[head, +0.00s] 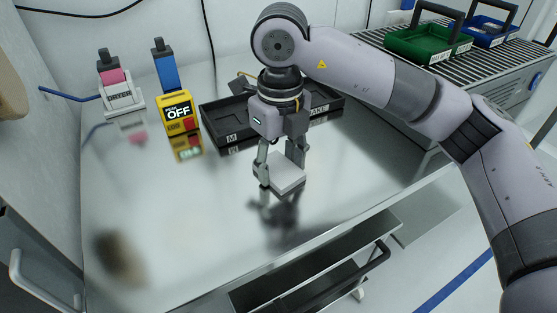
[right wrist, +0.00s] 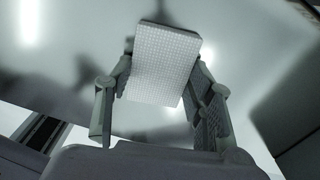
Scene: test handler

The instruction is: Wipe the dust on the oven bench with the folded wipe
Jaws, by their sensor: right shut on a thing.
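The folded wipe (head: 287,181) is a white, flat pad. My right gripper (head: 279,178) is shut on it, just over the middle of the shiny steel oven bench (head: 190,240). The wipe also shows in the right wrist view (right wrist: 162,65), with its textured face between the two fingers of the right gripper (right wrist: 160,85). I cannot tell whether the wipe touches the bench. A brown, blurred dust patch (head: 120,258) lies near the bench's front left. My left gripper is not in view.
A black divided tray (head: 222,112) stands behind the gripper. A yellow box marked OFF (head: 178,112), a blue-topped holder (head: 165,70) and a white holder with pink (head: 120,92) stand at the back left. Green (head: 425,42) and blue (head: 487,30) crates sit on a roller conveyor.

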